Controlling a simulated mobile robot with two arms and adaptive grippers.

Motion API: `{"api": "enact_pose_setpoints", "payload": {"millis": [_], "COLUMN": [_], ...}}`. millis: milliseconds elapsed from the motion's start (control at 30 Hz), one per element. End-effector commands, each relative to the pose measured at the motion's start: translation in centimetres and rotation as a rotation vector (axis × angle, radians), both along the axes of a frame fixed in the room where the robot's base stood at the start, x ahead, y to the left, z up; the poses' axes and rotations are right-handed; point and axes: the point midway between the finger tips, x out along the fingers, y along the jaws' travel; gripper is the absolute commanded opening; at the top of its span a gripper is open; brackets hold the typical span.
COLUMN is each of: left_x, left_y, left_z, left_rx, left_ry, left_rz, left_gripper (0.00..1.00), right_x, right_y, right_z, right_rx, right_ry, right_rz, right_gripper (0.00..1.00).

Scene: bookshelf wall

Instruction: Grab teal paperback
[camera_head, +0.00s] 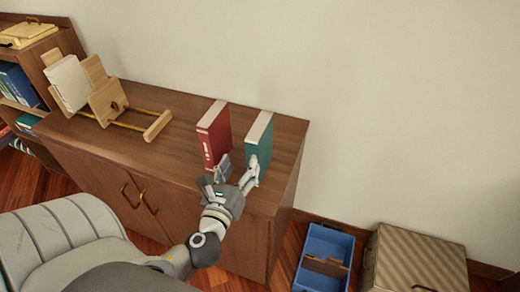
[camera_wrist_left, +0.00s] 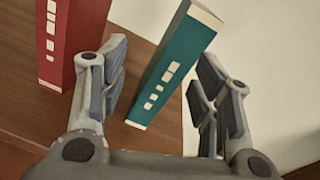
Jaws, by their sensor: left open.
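The teal paperback (camera_head: 260,138) stands upright on top of the wooden cabinet (camera_head: 170,128), near its right end. In the left wrist view the teal paperback (camera_wrist_left: 175,68) shows between my two fingers, its spine facing me. My left gripper (camera_head: 237,172) is open at the front of the book, with one finger on each side of the spine; it also shows in the left wrist view (camera_wrist_left: 160,85). I cannot tell whether the fingers touch the book. My right gripper is not in view.
A red book (camera_head: 213,134) stands upright just left of the teal one, close to my left finger. A wooden book rack (camera_head: 112,100) holding a white book (camera_head: 68,83) is further left. A blue bin (camera_head: 324,257) and a striped box (camera_head: 415,262) are on the floor.

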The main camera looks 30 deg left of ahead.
Motion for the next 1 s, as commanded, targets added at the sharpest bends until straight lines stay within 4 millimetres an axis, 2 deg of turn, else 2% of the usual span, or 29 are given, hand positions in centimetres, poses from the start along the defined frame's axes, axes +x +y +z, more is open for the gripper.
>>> {"api": "enact_pose_setpoints", "payload": {"millis": [100, 200, 500, 767, 1000], "left_x": [0.5, 1.0, 5.0, 6.6, 9.8], "left_y": [-1.0, -1.2, -0.4, 0.1, 0.9], "left_z": [0.6, 0.9, 1.1, 1.0, 1.2], "left_rx": [0.191, 0.262, 0.271, 0.268, 0.268], "left_ry": [0.009, 0.011, 0.011, 0.012, 0.011], "left_rz": [-0.068, -0.092, -0.094, -0.093, -0.092], "left_gripper": [0.57, 0.57, 0.57, 0.57, 0.57], "right_x": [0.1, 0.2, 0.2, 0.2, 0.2], "right_y": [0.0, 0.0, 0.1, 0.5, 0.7], "right_z": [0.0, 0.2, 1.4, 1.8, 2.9], "right_rx": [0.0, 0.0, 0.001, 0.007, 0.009], "right_ry": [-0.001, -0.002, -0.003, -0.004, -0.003], "right_rz": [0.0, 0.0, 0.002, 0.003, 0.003], "right_gripper": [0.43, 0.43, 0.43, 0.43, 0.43]}}
